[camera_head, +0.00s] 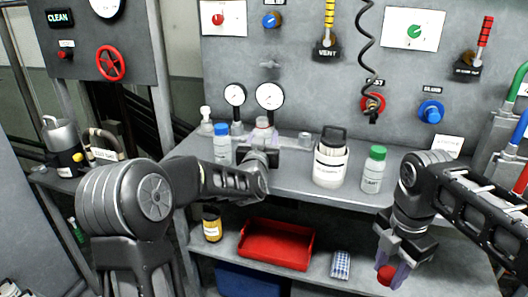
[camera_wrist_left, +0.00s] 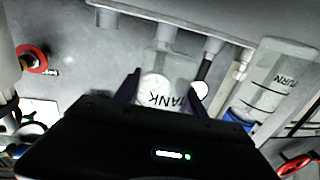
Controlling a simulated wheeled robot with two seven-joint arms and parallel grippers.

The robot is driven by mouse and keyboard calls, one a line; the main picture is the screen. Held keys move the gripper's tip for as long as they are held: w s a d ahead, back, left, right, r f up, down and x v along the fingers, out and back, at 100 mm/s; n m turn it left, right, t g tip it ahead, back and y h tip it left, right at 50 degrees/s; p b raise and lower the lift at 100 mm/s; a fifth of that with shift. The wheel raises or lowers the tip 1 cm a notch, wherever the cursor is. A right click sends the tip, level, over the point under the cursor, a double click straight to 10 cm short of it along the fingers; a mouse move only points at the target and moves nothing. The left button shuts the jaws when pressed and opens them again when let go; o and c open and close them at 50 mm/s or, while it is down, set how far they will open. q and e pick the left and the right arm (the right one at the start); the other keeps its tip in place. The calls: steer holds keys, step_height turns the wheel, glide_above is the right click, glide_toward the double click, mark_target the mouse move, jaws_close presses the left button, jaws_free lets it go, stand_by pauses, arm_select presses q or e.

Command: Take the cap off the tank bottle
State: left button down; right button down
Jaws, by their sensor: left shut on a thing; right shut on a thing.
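The clear tank bottle (camera_head: 262,124) stands at the back of the grey bench, partly hidden behind my left gripper. In the left wrist view the bottle (camera_wrist_left: 172,66) shows its TANK label, upside down, between the fingers. My left gripper (camera_wrist_left: 160,92) is shut on it. Its top is hard to make out; I see no red cap on it. My right gripper (camera_head: 390,268) is at the lower right, in front of the bench, well apart from the bottle. It is shut on a small red piece that looks like a cap (camera_head: 386,275).
A blue-capped bottle (camera_head: 222,143) stands just left of the tank bottle. A white canister (camera_head: 331,158) and a green-capped bottle (camera_head: 373,170) stand to its right. Two gauges (camera_head: 270,96) are behind. A red tray (camera_head: 276,245) lies on the lower shelf.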

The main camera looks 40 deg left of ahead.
arm_select(q)
steer(key=shift+f, duration=1.85)
steer(key=shift+f+b, duration=0.2)
steer(key=shift+b, duration=0.1)
steer(key=c, duration=0.7)
jaws_free()
steer(key=shift+r, duration=0.1)
steer(key=shift+r+p, duration=0.15)
steer(key=shift+p, duration=0.15)
steer(key=shift+s+d, duration=0.2)
steer(key=shift+s, duration=0.2)
steer(key=b+v, duration=0.1)
steer(key=v, duration=1)
steer(key=shift+s, duration=0.1)
